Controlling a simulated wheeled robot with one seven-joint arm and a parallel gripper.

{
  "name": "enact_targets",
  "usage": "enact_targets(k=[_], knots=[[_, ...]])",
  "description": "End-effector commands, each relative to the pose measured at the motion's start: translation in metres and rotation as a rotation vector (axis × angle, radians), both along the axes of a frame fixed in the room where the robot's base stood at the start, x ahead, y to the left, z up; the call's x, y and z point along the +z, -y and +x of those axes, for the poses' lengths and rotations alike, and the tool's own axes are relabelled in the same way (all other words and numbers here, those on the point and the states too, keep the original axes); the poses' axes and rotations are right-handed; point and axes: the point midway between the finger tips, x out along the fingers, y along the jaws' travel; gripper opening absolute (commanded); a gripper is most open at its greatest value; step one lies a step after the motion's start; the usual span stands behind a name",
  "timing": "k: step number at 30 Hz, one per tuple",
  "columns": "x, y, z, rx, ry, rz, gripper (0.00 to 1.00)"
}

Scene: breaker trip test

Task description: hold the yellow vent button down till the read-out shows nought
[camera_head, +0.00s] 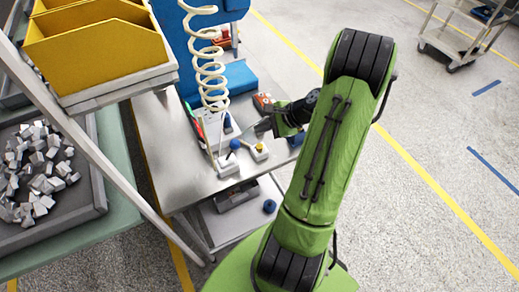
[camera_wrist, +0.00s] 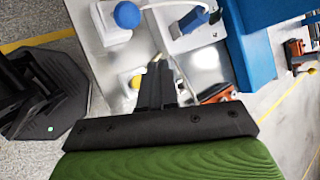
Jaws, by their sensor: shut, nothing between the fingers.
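The yellow vent button (camera_head: 260,147) sits on a small white box on the grey bench. In the wrist view the yellow button (camera_wrist: 135,83) shows just left of my fingers, partly cut off by the gripper body. My gripper (camera_head: 262,127) reaches in from the right, its fingers close to the button in the head view. In the wrist view my gripper (camera_wrist: 158,68) is shut and empty. A gap seems to lie between fingertips and button, but I cannot tell its depth. I cannot make out a read-out or its figures in either view.
A blue ball knob (camera_head: 235,144) on a white base stands left of the button. A coiled cream hose (camera_head: 210,75) hangs above the bench. An orange-red device (camera_head: 263,102) lies behind. Yellow bins (camera_head: 95,45) overhang the left.

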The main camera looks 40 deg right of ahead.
Motion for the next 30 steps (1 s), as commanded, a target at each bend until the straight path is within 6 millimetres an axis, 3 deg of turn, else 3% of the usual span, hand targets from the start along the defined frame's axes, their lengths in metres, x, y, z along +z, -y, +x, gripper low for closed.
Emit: enact_targets(k=[1, 10, 30], knots=[[-0.016, 0.000, 0.000, 0.000, -0.001, 0.002, 0.00], [-0.054, 0.000, 0.000, -0.001, 0.000, 0.001, 0.00], [-0.055, 0.000, 0.000, 0.001, 0.000, -0.001, 0.00]])
